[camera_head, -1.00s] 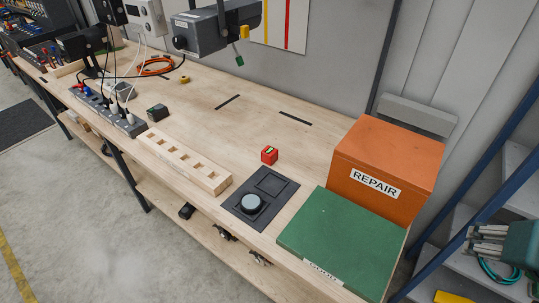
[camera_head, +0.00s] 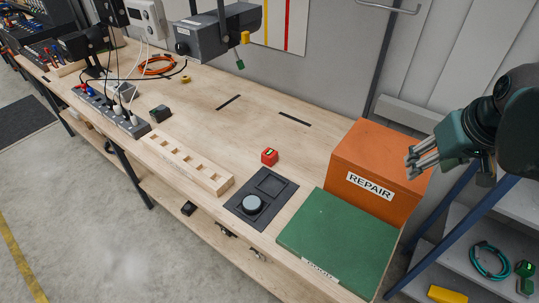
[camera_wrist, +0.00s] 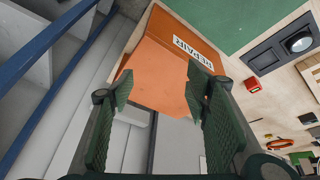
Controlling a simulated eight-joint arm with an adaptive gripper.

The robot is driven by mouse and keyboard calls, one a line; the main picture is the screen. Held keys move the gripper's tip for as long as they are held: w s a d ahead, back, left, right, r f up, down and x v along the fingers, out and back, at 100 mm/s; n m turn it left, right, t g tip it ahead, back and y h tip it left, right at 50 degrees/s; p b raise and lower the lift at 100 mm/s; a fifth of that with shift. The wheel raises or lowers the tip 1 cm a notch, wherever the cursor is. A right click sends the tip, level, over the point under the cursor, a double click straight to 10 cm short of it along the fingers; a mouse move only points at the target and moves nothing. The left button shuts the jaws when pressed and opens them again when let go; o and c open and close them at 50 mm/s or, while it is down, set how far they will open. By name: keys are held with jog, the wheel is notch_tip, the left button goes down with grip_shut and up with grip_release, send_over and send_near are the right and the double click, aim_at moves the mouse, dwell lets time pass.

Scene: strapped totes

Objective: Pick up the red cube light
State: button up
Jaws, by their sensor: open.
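The red cube light (camera_head: 269,157) stands on the wooden workbench, just behind a dark tray with a square recess. It is a small red block with a dark and yellow-green mark on top. It also shows in the wrist view (camera_wrist: 252,85), small, right of my gripper's fingers. My gripper (camera_head: 412,161) is in the air at the right, beside and above the orange REPAIR box, well away from the cube. In the wrist view my gripper (camera_wrist: 160,92) has its two dark green fingers spread apart with nothing between them; the orange box lies beyond them.
The orange REPAIR box (camera_head: 372,165) and a green board (camera_head: 338,240) lie right of the cube. The dark tray (camera_head: 275,186) holds a round grey knob (camera_head: 251,204). A wooden block with holes (camera_head: 190,163) lies left. A grey device (camera_head: 212,38) hangs above the bench. Bare wood surrounds the cube's back.

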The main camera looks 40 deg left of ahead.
jog(key=w+a+n+g+p, duration=0.25)
jog(key=w+a+n, duration=0.2)
jog(key=a, duration=1.15)
jog(key=n+g+p, duration=0.2)
jog(key=n+p, duration=0.5)
send_over(270, 153)
jog(key=d, duration=0.1)
notch_tip(270, 153, down, 19)
jog(key=shift+w+r, duration=0.1)
jog(key=shift+f, duration=0.4)
jog(key=shift+a+f, duration=0.15)
jog(key=shift+f, duration=1.15)
jog(key=shift+f, duration=0.1)
